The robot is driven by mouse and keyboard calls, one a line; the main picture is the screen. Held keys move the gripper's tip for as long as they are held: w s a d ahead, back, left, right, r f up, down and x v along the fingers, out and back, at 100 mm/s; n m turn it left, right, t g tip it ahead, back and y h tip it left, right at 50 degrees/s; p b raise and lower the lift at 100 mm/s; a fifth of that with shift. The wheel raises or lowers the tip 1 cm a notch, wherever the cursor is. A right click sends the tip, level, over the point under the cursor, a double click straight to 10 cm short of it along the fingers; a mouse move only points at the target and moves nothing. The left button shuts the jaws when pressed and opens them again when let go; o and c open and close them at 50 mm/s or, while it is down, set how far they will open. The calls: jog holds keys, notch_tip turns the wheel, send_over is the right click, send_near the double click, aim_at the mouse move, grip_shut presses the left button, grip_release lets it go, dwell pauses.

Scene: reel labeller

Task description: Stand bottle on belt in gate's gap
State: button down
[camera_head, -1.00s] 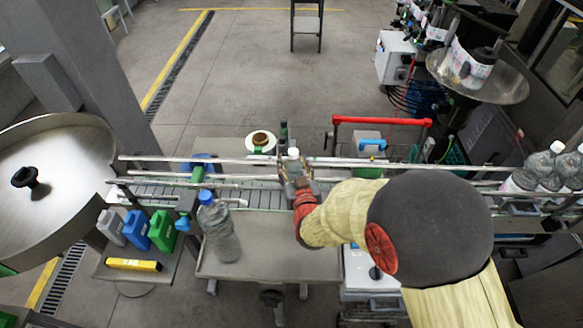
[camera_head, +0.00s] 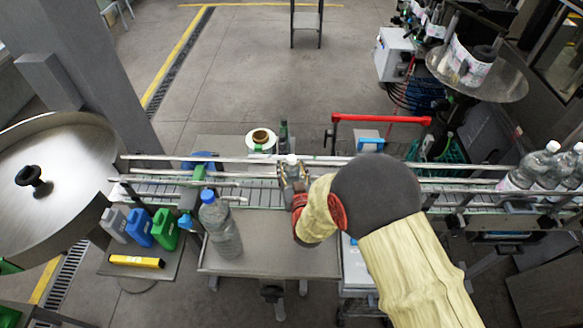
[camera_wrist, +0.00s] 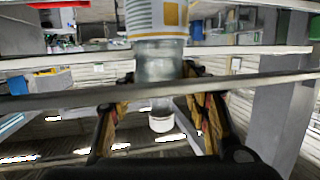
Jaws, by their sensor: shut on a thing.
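My gripper (camera_head: 293,180) is shut on a clear bottle (camera_head: 291,160) with a white cap, over the conveyor belt (camera_head: 258,196). In the wrist view the bottle (camera_wrist: 160,66) stands between my gripper's fingers (camera_wrist: 160,110), with a white and yellow label on its body. The bottle looks about upright. I cannot tell whether its base touches the belt, as my gripper hides it. A green clamp-like part (camera_head: 198,173) stands at the belt rails to the left; I cannot tell for sure whether it is the gate.
Metal guide rails (camera_head: 240,158) run along the belt. A large blue-capped bottle (camera_head: 222,232) stands on the near table. Several small jugs (camera_head: 138,226) stand at left, by a round steel turntable (camera_head: 60,165). Several clear bottles (camera_head: 535,170) stand on the belt at far right.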

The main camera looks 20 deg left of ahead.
jog(key=shift+w, duration=0.1)
jog(key=c, duration=0.9)
grip_release()
jog(key=shift+f, duration=0.1)
jog(key=b+v, duration=0.2)
jog(key=v, duration=1)
